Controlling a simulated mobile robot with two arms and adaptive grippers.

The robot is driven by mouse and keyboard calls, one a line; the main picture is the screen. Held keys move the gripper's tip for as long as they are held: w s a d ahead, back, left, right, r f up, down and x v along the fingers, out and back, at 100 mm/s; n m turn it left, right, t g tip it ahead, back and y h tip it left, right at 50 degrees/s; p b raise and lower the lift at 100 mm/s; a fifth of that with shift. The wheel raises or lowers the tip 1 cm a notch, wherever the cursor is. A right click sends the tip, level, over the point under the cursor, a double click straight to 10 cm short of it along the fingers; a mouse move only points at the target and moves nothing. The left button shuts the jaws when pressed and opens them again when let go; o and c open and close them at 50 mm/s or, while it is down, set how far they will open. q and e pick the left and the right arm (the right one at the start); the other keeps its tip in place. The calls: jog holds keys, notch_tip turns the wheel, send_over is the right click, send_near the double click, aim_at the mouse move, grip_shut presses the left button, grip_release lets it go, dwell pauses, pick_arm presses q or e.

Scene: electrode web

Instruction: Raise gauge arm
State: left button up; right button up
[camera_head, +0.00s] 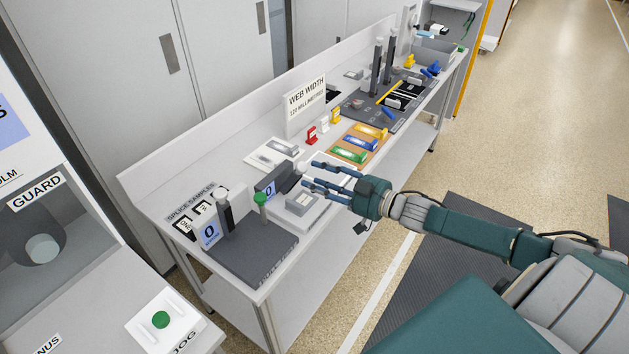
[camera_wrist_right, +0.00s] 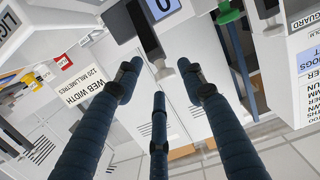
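A dark gauge (camera_head: 267,187) with a blue "0" display stands on the bench, with a white knob near its right end. Its "0" display (camera_wrist_right: 162,7) shows at the top of the right wrist view, beside a dark grey bar-like part (camera_wrist_right: 146,30). I cannot tell for sure which part is the gauge arm. My right gripper (camera_head: 309,178) is open, its three blue fingers spread close to the right of this gauge. In the wrist view its fingers (camera_wrist_right: 158,85) hold nothing and the bar lies beyond their tips. My left gripper is not in view.
A second unit on a dark base (camera_head: 250,253) has a "0" display, a post and a green knob (camera_head: 260,198). A small grey block (camera_head: 299,203) sits below my fingers. The web width sign (camera_head: 305,101), coloured gauges (camera_head: 349,155) and dark posts stand farther along the bench.

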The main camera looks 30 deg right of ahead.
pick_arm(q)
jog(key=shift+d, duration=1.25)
pick_arm(e)
jog(key=v, duration=1.2)
jog(key=shift+d+f, duration=0.2)
jog(key=shift+d, duration=0.15)
